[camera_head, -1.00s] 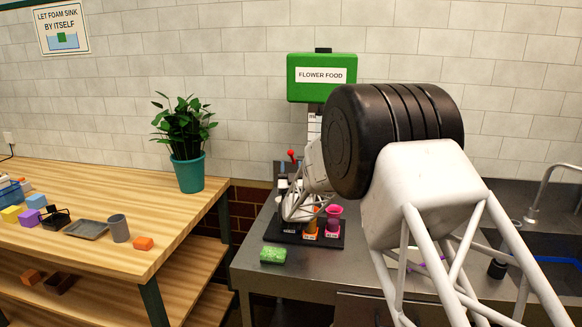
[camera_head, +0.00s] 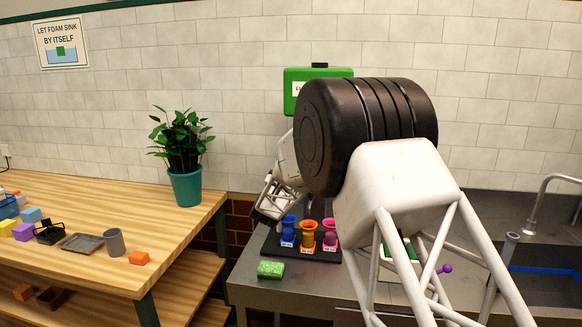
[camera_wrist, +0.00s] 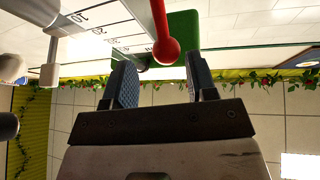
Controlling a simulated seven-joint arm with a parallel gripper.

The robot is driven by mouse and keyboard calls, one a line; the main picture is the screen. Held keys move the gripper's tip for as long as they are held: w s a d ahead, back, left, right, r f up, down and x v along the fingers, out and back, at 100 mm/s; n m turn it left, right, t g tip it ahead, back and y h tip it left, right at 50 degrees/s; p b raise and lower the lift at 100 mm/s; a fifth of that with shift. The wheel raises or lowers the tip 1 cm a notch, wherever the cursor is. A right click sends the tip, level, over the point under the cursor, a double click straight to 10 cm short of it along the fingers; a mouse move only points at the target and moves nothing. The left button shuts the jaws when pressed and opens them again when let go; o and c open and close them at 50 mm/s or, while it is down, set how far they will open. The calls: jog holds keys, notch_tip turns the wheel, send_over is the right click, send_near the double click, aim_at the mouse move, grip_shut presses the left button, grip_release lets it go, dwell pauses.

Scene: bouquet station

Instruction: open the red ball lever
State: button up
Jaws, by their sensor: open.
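The red ball lever shows in the wrist view, its round red ball (camera_wrist: 166,50) at the end of a red rod that rises to the top edge. My gripper (camera_wrist: 160,76) is open, with one finger left and one right of the ball in the picture. The ball appears just beyond or between the fingertips; I cannot tell the depth or any contact. In the head view my gripper (camera_head: 268,210) is at the left of my arm, above the dark vase tray (camera_head: 295,250). The red ball is hidden there behind my arm.
The green flower food box (camera_head: 305,76) is partly covered by my arm. Blue (camera_head: 289,230), orange (camera_head: 308,236) and pink (camera_head: 330,233) vases stand close below my gripper. A potted plant (camera_head: 184,150) stands left on the wooden table.

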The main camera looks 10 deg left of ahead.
jog(key=shift+s+a+m+g+h, duration=0.4)
jog(key=shift+a+m+g+h, duration=0.35)
jog(key=shift+g, duration=0.6)
jog(key=shift+s+a+m+g+h, duration=0.35)
jog(key=shift+a+m+g+h, duration=0.45)
jog(key=shift+g, duration=0.5)
jog(key=shift+s+a+m+g+h, duration=0.45)
jog(key=shift+m+g+h, duration=0.2)
jog(key=shift+g+h, duration=0.5)
jog(key=shift+w+d, duration=0.1)
jog(key=shift+w, duration=0.05)
jog(key=x, duration=0.7)
jog(key=shift+w+f, duration=0.2)
jog(key=shift+w, duration=0.05)
jog(key=shift+d, duration=0.15)
grip_shut()
